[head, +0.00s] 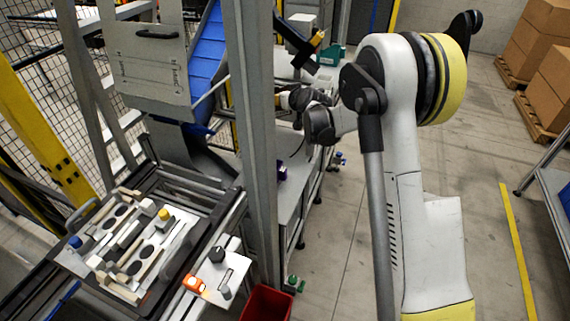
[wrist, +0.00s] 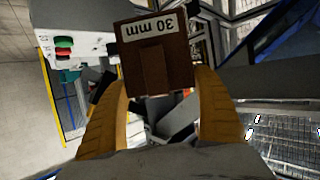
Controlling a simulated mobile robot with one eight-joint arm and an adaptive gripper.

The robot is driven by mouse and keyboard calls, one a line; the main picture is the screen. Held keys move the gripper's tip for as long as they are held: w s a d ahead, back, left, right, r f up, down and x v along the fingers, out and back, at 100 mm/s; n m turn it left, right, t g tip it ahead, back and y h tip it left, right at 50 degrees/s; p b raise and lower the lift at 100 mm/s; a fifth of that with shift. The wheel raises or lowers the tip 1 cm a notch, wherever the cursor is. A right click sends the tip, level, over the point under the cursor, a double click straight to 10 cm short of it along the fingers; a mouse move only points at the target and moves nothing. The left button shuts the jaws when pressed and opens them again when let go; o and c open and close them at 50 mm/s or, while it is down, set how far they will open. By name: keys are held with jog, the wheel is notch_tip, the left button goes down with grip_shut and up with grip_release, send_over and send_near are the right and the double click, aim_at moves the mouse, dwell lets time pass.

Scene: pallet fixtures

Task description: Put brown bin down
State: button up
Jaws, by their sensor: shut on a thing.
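The brown bin (wrist: 157,68) fills the upper middle of the wrist view, with a white "30 mm" label on it, upside down in the picture. My gripper (wrist: 158,98) has a yellow finger on each side of the bin's lower part and is shut on it. The post and my own wrist hide most of the gripper there, and I cannot make out the bin in that view.
A grey post (head: 252,140) stands close beside my wrist. A pallet fixture (head: 75,262) with several parts lies at the lower left, near a control panel (head: 232,268). A red bin (head: 266,304) stands on the floor. A blue chute (head: 208,55) is behind. The floor right is mostly clear.

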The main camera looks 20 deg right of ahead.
notch_tip(320, 180, down, 18)
jog(key=b, duration=0.5)
jog(key=shift+d+b, duration=0.1)
jog(key=shift+b, duration=0.2)
jog(key=shift+w+f+b, duration=0.1)
jog(key=shift+f+b, duration=0.5)
jog(key=shift+b, duration=0.05)
jog(key=o, duration=1.2)
jog(key=shift+c, duration=0.2)
jog(key=r+p+v, duration=0.1)
jog(key=p+v, duration=0.3)
jog(key=v, duration=0.8)
jog(key=shift+r, duration=0.15)
